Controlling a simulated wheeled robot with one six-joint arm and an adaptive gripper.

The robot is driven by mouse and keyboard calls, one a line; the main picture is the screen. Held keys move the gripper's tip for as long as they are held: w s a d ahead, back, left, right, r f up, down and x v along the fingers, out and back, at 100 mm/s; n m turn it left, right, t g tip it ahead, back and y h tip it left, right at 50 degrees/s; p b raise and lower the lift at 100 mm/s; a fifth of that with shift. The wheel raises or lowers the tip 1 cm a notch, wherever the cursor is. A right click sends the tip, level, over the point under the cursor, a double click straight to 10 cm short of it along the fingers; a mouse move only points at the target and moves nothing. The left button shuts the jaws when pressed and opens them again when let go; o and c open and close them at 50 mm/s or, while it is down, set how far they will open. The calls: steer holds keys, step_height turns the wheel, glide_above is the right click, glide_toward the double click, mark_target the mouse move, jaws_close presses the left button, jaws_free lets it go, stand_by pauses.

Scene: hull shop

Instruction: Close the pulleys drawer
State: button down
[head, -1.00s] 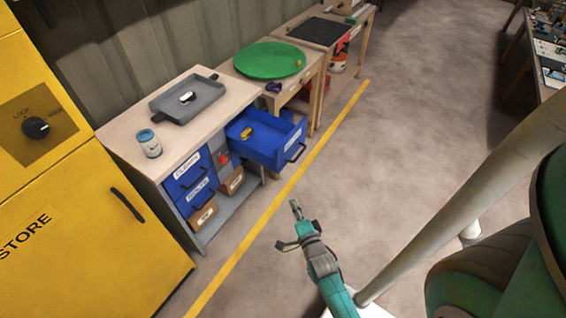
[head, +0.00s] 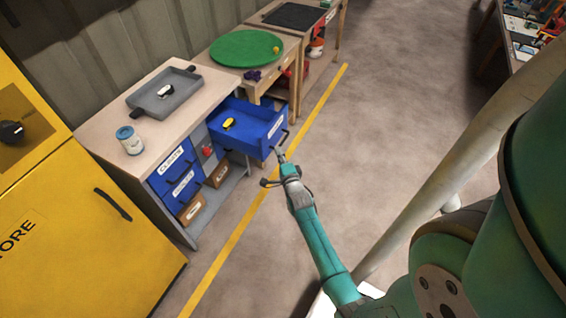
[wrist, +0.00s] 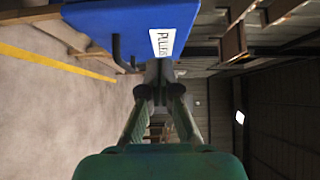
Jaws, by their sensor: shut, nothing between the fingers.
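The blue pulleys drawer (head: 247,127) stands pulled out from the right side of the workbench in the head view. A small yellow and dark object (head: 229,124) lies inside it. In the wrist view the drawer's front (wrist: 120,28) shows close, with a white label reading as pulleys (wrist: 163,43) and a dark handle (wrist: 118,55). My gripper (head: 279,153) is shut and empty, with its tip right at the drawer front near the label. It also shows in the wrist view (wrist: 158,75). I cannot tell whether it touches the front.
Two shut blue drawers (head: 173,172) sit left of the open one. A grey tray (head: 164,95) and a can (head: 129,140) stand on the bench top. A yellow cabinet (head: 70,215) is at left. The floor (head: 380,120) to the right is clear.

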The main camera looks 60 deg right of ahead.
mark_target(266, 141)
steer(key=shift+w+d, duration=0.15)
steer(key=shift+w, duration=1.1)
steer(key=shift+w+d, duration=0.15)
steer(key=shift+w, duration=1.1)
steer(key=shift+w, duration=0.2)
